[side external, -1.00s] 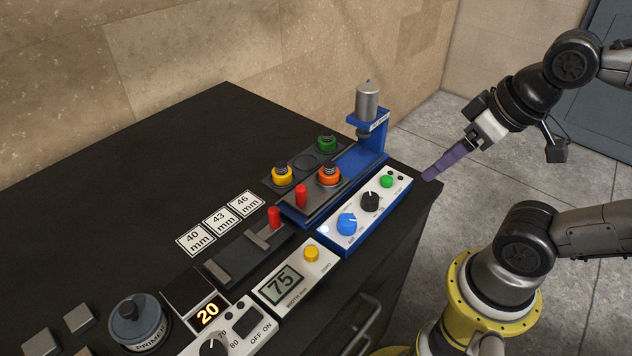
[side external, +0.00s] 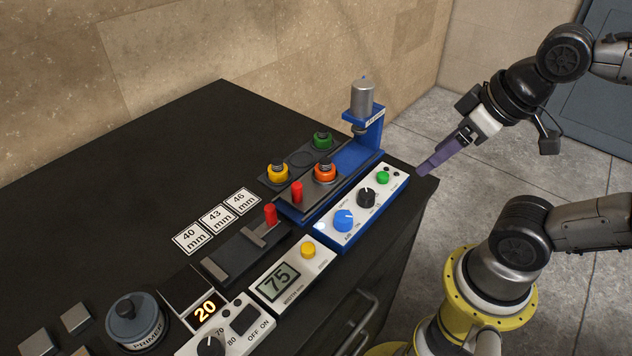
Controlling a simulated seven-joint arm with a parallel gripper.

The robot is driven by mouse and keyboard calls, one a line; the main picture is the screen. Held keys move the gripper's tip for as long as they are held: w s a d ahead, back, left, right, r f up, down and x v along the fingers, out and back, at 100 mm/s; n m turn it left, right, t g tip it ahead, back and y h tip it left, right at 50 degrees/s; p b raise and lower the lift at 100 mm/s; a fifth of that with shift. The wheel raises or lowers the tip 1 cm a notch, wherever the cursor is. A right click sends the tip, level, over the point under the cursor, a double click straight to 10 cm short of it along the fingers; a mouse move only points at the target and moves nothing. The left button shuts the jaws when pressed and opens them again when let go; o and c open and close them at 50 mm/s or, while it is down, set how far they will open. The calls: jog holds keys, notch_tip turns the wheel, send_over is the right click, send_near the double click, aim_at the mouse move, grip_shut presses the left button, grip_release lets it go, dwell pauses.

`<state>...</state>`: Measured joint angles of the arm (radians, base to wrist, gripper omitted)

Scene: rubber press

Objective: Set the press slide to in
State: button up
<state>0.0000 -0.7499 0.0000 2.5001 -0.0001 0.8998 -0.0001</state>
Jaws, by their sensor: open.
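The blue press (side external: 372,140) stands at the bench's back right, with a grey cylinder (side external: 361,98) on top. Its dark slide plate (side external: 318,194) carries a red upright handle (side external: 297,192) and an orange ring part (side external: 325,173). The slide sits at the front-left end of the blue base, out from under the cylinder. The blue bed beneath the cylinder is bare. My gripper (side external: 424,169) has purple fingers and is open and empty. It hangs at the bench's right edge, right of the press and its control panel (side external: 358,210).
Yellow (side external: 277,171) and green (side external: 322,140) ring parts stand in a dark rack behind the slide. Label cards (side external: 217,219), a primer pot (side external: 136,321) and a heater control (side external: 221,326) are further left.

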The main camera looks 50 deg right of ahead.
jog(key=shift+s, duration=0.1)
jog(key=shift+c, duration=1.2)
jog(key=w+r+n+g, duration=0.1)
jog(key=w+r+n, duration=0.2)
jog(key=w+r, duration=0.25)
jog(key=n+g, duration=0.4)
jog(key=g, duration=0.1)
send_over(296, 184)
notch_tip(296, 184, down, 5)
notch_tip(296, 184, down, 14)
jog(key=shift+r, duration=0.25)
grip_shut()
